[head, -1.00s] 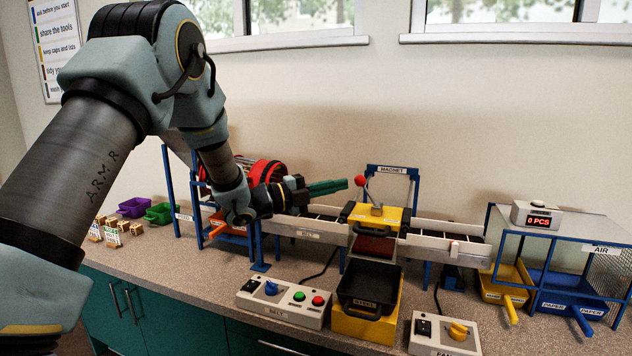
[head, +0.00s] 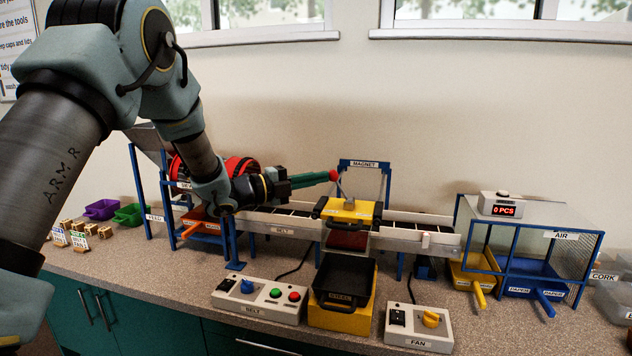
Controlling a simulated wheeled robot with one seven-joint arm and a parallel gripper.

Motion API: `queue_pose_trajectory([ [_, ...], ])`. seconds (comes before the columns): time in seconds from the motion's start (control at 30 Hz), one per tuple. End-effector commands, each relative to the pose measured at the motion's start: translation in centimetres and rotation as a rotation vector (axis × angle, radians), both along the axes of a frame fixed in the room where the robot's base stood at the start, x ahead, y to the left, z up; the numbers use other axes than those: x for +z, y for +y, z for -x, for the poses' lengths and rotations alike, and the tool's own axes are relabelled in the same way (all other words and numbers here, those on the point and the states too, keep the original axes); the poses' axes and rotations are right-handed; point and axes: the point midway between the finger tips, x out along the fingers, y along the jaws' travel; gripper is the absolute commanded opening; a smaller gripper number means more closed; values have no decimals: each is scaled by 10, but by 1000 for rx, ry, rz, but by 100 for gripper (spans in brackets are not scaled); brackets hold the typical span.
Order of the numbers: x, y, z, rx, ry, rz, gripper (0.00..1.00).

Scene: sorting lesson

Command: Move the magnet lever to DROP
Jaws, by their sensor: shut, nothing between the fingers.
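The magnet lever is a grey rod with a red ball knob (head: 334,175), leaning left, on top of the yellow magnet unit (head: 349,209) above the belt. The blue MAGNET frame (head: 386,170) stands behind it. My gripper (head: 325,177) is shut and empty, with its green fingers pointing right. Its tips are at the left side of the knob and appear to touch it, though a small gap cannot be ruled out. No DROP marking is readable.
A black STEEL bin (head: 344,276) sits in a yellow holder below the magnet unit. The BELT control box (head: 260,298) and FAN control box (head: 419,326) stand in front. The AIR cage (head: 560,237) is at right.

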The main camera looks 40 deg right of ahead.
Motion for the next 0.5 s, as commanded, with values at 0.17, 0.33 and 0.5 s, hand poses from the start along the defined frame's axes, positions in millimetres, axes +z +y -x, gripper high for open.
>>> queue_pose_trajectory([
  [0.17, 3, -2, 3, -2, -29, -17, 0],
  [0.33, 8, -4, 7, -1, -86, -51, 0],
  [0.5, 16, -10, 16, -3, -188, -114, 0],
])
